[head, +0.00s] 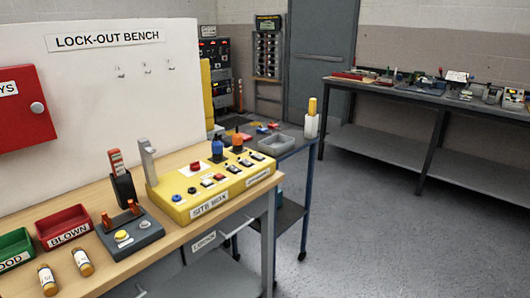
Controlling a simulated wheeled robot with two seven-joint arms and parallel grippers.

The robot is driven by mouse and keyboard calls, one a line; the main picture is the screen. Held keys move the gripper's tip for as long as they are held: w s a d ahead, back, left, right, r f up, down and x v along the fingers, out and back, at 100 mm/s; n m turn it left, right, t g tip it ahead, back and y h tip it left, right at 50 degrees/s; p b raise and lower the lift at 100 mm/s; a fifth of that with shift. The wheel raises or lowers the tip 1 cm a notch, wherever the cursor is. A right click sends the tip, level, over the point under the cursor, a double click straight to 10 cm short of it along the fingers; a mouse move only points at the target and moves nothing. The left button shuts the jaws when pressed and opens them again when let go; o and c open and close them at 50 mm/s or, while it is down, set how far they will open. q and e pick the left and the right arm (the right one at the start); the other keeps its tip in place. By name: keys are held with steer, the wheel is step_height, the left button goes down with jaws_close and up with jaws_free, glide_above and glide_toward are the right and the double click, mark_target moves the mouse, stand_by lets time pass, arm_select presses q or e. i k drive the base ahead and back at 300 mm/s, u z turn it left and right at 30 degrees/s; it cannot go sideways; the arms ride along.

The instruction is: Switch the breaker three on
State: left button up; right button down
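The yellow box (236,186) labelled "SITE BOX" stands on the wooden bench. A row of small dark and light switches (233,169) runs along its top. I cannot read which one is breaker three, nor whether any is on or off. A red button (195,166), blue buttons (177,194) and a blue and an orange plug-like part (217,150) are also on the top. A grey lever (147,158) stands upright at its left end. Neither of my grippers shows in the head view.
On the bench (180,238), left of the box, are a grey fixture (130,236), a red "BLOWN" bin (62,228), a green bin (14,250) and two fuses (83,262). The floor at right is clear.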

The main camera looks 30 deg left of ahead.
mark_target(256, 156)
steer(key=u, duration=0.15)
steer(key=i, duration=1.05)
steer(key=u, duration=1.3)
steer(key=i, duration=0.5)
steer(key=u, duration=0.55)
